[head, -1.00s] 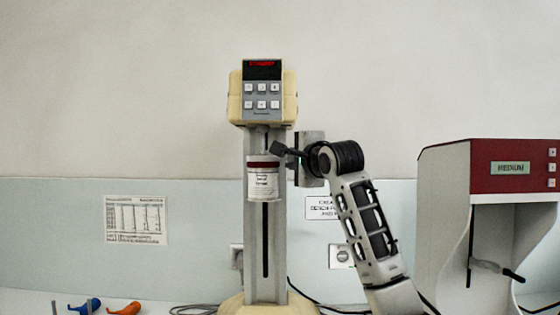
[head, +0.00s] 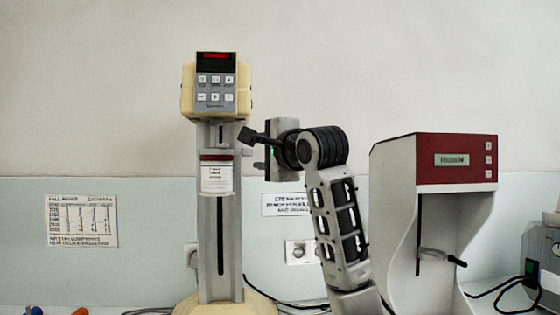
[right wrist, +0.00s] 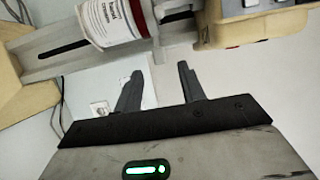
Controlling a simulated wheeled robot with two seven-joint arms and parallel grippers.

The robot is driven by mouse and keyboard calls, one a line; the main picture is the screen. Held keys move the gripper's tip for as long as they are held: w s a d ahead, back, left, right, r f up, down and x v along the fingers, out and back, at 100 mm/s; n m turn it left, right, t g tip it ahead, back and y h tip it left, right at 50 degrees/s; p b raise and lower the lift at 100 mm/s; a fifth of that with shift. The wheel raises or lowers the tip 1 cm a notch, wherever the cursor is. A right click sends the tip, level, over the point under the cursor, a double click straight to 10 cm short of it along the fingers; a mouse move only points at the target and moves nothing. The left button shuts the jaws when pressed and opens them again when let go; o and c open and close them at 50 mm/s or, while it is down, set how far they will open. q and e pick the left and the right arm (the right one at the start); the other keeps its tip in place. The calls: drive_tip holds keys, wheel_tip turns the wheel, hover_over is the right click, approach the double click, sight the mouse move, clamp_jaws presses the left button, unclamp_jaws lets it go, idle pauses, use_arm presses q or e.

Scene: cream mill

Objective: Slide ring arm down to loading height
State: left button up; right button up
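The cream stand (head: 225,305) has a grey slotted column (head: 221,270) and a control head (head: 215,88) with a red display. A white labelled jar with a dark red band (head: 216,174) sits high in front of the column. It also shows at the top of the right wrist view (right wrist: 108,22), beside a grey bracket with a dark part (right wrist: 172,17). I cannot clearly make out the ring arm. My right gripper (head: 247,138) is just right of the column, above the jar's level. Its fingers (right wrist: 160,72) are apart with nothing between them. My left gripper is out of view.
A red and white cabinet (head: 456,173) with a black-handled lever stands to the right. Another machine (head: 546,250) is at the far right edge. Cables lie on the bench. Blue and orange items sit at the bottom left.

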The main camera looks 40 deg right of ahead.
drive_tip(key=b+v, duration=0.1)
drive_tip(key=v, duration=0.7)
drive_tip(key=shift+s, duration=0.1)
